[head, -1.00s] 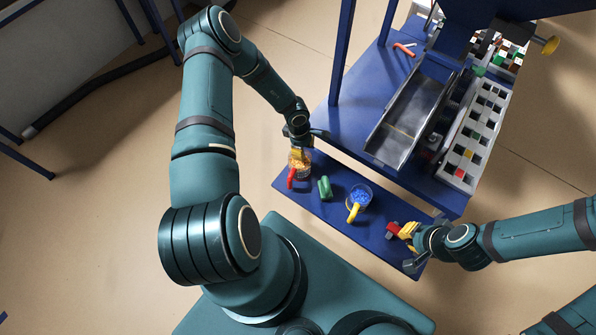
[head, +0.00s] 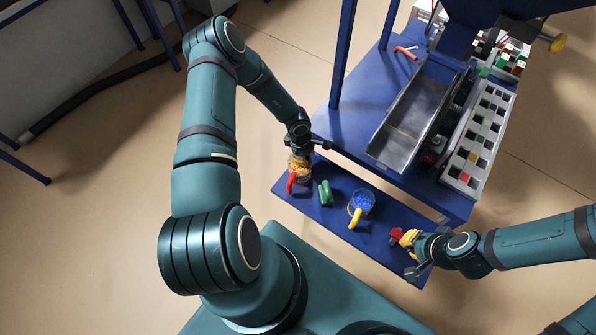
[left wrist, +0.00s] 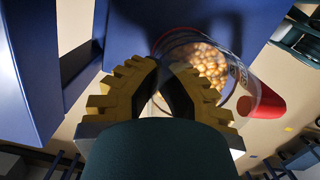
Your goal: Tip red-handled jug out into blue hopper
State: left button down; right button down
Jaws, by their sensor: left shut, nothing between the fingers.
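The red-handled jug (head: 290,183) is a clear vessel holding orange-yellow pellets. It stands at the left end of the low blue shelf. My left gripper (head: 299,163) is at the jug's top, its yellow fingers overlapping it in the head view. In the left wrist view, the fingertips (left wrist: 163,66) meet with nothing between them, in front of part of the jug (left wrist: 240,75). Its red handle is at the right. The blue hopper (head: 460,32) seems to be the dark blue funnel at the upper right, partly cut off. My right gripper (head: 403,238) is beside a red object (head: 395,234); its grip is unclear.
A green object (head: 325,193) and a clear jug of blue pellets with a yellow handle (head: 355,217) stand on the low shelf (head: 330,222). Behind are a metal chute (head: 410,125), a white rack (head: 480,140) and a blue post (head: 343,55).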

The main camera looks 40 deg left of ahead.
pick_arm(q)
jog(key=shift+r, duration=0.15)
jog(key=shift+r+p, duration=2.35)
jog(key=shift+p, duration=0.05)
jog(key=s+d+r+m+g+y, duration=0.1)
jog(key=d+r+m, duration=0.5)
jog(key=r+m, duration=0.4)
jog(key=s+d+r+m+g, duration=0.1)
jog(key=d+r+m, duration=0.5)
jog(key=r+m, duration=0.4)
notch_tip(320, 180, up, 7)
jog(key=shift+s+d+f+y, duration=0.2)
jog(key=shift+y, duration=0.2)
jog(key=shift+f, duration=0.1)
